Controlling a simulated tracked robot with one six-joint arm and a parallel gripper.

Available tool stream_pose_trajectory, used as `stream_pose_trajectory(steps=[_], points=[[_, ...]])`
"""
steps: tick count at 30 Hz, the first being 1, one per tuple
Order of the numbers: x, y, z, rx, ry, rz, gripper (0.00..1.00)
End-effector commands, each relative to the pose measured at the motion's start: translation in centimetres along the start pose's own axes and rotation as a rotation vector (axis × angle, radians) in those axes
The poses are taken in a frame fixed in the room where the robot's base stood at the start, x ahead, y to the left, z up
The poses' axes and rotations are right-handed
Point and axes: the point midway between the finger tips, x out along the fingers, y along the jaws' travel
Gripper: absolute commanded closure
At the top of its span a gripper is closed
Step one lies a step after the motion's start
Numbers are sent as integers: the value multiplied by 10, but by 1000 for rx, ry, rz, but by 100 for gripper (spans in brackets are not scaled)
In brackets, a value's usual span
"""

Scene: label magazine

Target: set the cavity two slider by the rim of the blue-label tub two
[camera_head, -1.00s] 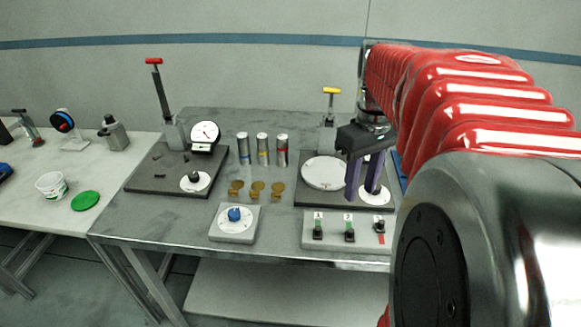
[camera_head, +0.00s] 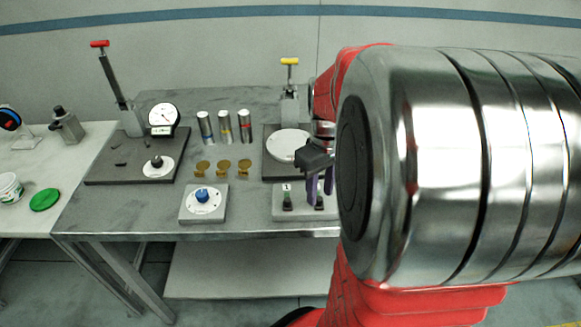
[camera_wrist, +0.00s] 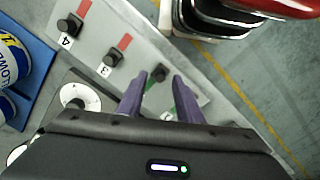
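The slider panel (camera_wrist: 180,60) fills the middle of the wrist view. Slider three (camera_wrist: 112,58) and slider four (camera_wrist: 70,25) show there, each with a black knob and a red strip. My gripper (camera_wrist: 160,75) is open over the panel, its purple fingers apart; a small dark knob seems to lie between the tips, beside a green strip. Contact cannot be told. In the head view my gripper (camera_head: 320,184) is over the panel (camera_head: 300,215), near the knob of slider one (camera_head: 287,202). A blue-label tub (camera_wrist: 12,55) with a yellow mark is cut off at the left wrist-view edge.
The tub stands on a blue tray (camera_wrist: 40,60), with part of another tub below it. A white disc with a black knob (camera_wrist: 80,97) lies between tray and gripper. Three cans, brass pieces and a blue-knob panel (camera_head: 203,204) sit left of the sliders. My arm hides the bench's right side.

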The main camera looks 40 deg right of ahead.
Motion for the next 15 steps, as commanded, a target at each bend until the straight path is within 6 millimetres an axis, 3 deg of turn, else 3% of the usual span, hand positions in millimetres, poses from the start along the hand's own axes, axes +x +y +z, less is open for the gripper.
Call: stream_pose_trajectory(steps=[6,15], points=[[16,0,0,0,-1,0,68],[16,0,0,0,0,0,69]])
